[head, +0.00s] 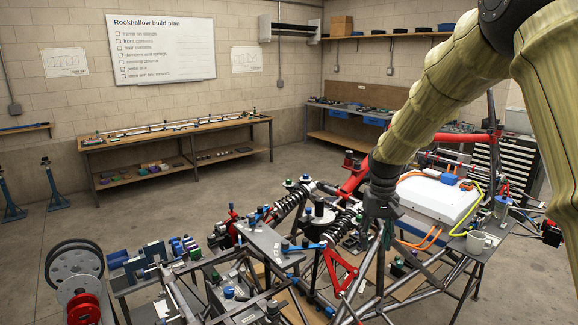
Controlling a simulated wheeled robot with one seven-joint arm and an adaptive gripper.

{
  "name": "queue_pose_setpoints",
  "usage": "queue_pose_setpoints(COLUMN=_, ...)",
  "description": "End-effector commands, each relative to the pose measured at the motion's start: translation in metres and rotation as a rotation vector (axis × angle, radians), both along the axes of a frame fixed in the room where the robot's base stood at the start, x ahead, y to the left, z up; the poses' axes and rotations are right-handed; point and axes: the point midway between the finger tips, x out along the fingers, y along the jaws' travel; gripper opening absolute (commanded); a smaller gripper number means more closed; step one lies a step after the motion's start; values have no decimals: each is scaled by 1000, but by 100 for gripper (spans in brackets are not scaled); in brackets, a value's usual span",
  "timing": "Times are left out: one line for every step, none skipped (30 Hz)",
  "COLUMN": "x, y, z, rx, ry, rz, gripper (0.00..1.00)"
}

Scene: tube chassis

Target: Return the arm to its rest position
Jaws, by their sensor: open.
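My arm comes in from the upper right of the head view in a yellowish ribbed sleeve and reaches down to the left. My gripper (378,235) points down at its end, over the tube chassis (345,300). Its jaws are open, and I see nothing held between them. The fingertips overlap dark chassis parts in the picture, so I cannot tell how much clearance there is. A red triangular arm (338,272) and a black coil spring (340,222) lie just left of the gripper.
Wheels (75,265) stand at the lower left. A long workbench (180,135) lines the back wall. The floor between bench and chassis is clear.

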Motion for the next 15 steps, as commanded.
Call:
queue_pose_setpoints(x=-4, y=1, z=-18, rx=1, ry=5, rz=1, gripper=44)
queue_pose_setpoints(x=-6, y=1, z=-28, rx=1, ry=5, rz=1, gripper=44)
queue_pose_setpoints(x=-10, y=2, z=-44, rx=1, ry=7, rz=1, gripper=44)
queue_pose_setpoints(x=-13, y=2, z=-56, rx=2, ry=8, rz=2, gripper=44)
queue_pose_setpoints(x=-17, y=2, z=-71, rx=2, ry=8, rz=2, gripper=44)
queue_pose_setpoints(x=-23, y=3, z=-91, rx=3, ry=10, rz=2, gripper=44)
queue_pose_setpoints(x=-28, y=3, z=-107, rx=3, ry=10, rz=2, gripper=44)
queue_pose_setpoints(x=-35, y=3, z=-124, rx=4, ry=11, rz=2, gripper=44)
queue_pose_setpoints(x=-44, y=3, z=-145, rx=5, ry=12, rz=1, gripper=44)
queue_pose_setpoints(x=-51, y=3, z=-161, rx=5, ry=11, rz=1, gripper=44)
queue_pose_setpoints(x=-58, y=3, z=-177, rx=6, ry=11, rz=1, gripper=44)
queue_pose_setpoints(x=-69, y=4, z=-197, rx=6, ry=11, rz=0, gripper=44)
queue_pose_setpoints(x=-78, y=4, z=-212, rx=7, ry=11, rz=0, gripper=44)
queue_pose_setpoints(x=-87, y=4, z=-227, rx=7, ry=11, rz=-1, gripper=44)
queue_pose_setpoints(x=-100, y=4, z=-246, rx=8, ry=12, rz=-2, gripper=44)
